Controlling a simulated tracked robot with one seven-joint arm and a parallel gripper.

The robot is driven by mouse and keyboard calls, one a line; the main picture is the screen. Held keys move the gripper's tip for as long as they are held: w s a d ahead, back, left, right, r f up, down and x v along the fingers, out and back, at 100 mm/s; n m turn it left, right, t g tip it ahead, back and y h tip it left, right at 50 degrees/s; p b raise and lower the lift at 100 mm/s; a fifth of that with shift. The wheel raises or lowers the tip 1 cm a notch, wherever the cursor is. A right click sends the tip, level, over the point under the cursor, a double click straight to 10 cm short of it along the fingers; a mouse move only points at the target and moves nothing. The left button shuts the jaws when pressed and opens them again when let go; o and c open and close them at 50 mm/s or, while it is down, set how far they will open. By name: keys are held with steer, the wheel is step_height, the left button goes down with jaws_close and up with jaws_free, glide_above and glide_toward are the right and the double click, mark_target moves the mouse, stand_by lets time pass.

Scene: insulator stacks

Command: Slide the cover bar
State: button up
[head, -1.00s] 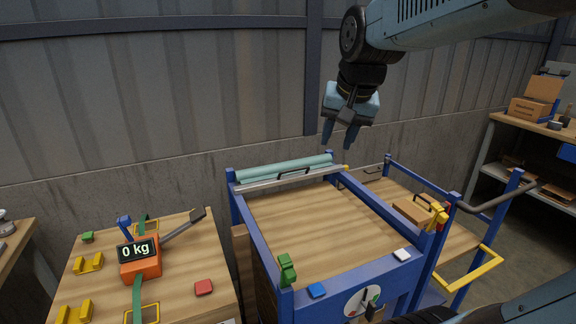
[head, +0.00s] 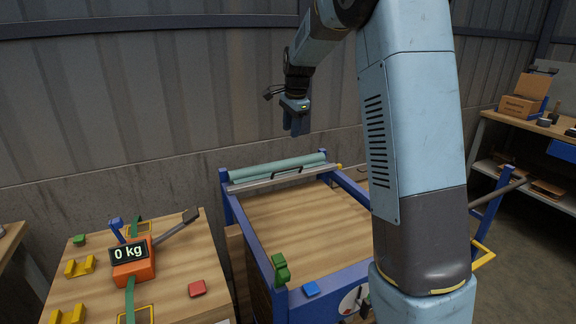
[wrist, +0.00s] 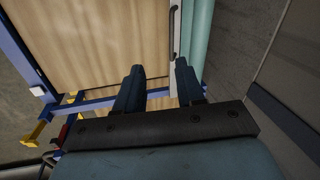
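The cover bar (head: 278,180) is a grey metal strip with a black handle (head: 287,171). It lies across the far end of the blue-framed table (head: 232,213), in front of a teal roll (head: 275,164). My gripper (head: 296,131) hangs above the bar, pointing down and clear of it. In the wrist view, the two fingers of my gripper (wrist: 160,80) are apart with nothing between them. There the bar (wrist: 174,62) and its handle (wrist: 173,35) run beyond the fingertips, beside the teal roll (wrist: 198,40).
My arm hides much of the table's right side. A wall (head: 130,100) stands close behind.

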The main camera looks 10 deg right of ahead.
steer(key=shift+m, duration=0.7)
steer(key=w+x, duration=0.1)
steer(key=x, duration=0.5)
steer(key=w+x, duration=0.1)
steer(key=x, duration=0.5)
steer(key=w+x, duration=0.1)
steer(key=x, duration=0.5)
steer(key=shift+r, duration=0.1)
steer(key=shift+c, duration=0.5)
steer(key=c, duration=0.6)
steer(key=shift+r, duration=0.1)
jaws_close()
